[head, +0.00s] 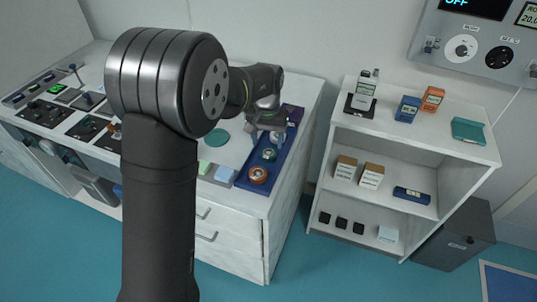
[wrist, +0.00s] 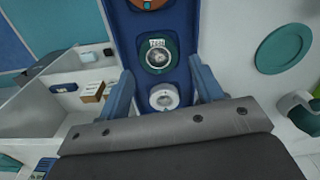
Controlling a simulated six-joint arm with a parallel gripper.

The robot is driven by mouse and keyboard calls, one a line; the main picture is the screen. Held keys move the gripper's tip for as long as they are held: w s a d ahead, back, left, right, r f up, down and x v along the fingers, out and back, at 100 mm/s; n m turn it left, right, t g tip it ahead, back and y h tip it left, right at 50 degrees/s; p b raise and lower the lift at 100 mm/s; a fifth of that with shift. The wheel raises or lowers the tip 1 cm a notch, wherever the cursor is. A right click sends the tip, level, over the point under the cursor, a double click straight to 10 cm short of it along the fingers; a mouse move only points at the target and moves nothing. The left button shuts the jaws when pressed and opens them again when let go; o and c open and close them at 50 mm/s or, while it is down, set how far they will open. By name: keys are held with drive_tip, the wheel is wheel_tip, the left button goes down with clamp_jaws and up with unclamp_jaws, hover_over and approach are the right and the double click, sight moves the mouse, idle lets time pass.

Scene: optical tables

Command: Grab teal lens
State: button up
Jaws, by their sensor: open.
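The teal lens (wrist: 159,55) has a dark teal ring, a clear round centre and a small white label. It sits on the blue tray (head: 243,183), between a white-ringed lens (wrist: 164,97) and an orange lens (head: 258,175). The teal lens also shows in the head view (head: 269,154). My gripper (wrist: 161,72) is open and empty above the tray, its blue fingers on either side. In the wrist view the white-ringed lens lies between the fingers, and the teal lens lies just beyond their tips. In the head view my gripper covers the tray's far part.
A flat teal disc (head: 217,137) lies on the white bench left of the tray. Pale green and blue blocks (head: 224,174) stand by the tray's near end. A white shelf unit (head: 400,140) with small boxes stands to the right, across a gap.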

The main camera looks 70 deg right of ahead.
sight(269, 152)
drive_tip(key=f, duration=0.4)
drive_tip(key=shift+s+d+f, duration=0.1)
drive_tip(key=shift+d+f, duration=0.15)
drive_tip(key=shift+f, duration=0.1)
drive_tip(key=c, duration=0.8)
drive_tip(key=shift+o, duration=0.2)
drive_tip(key=shift+r, duration=0.1)
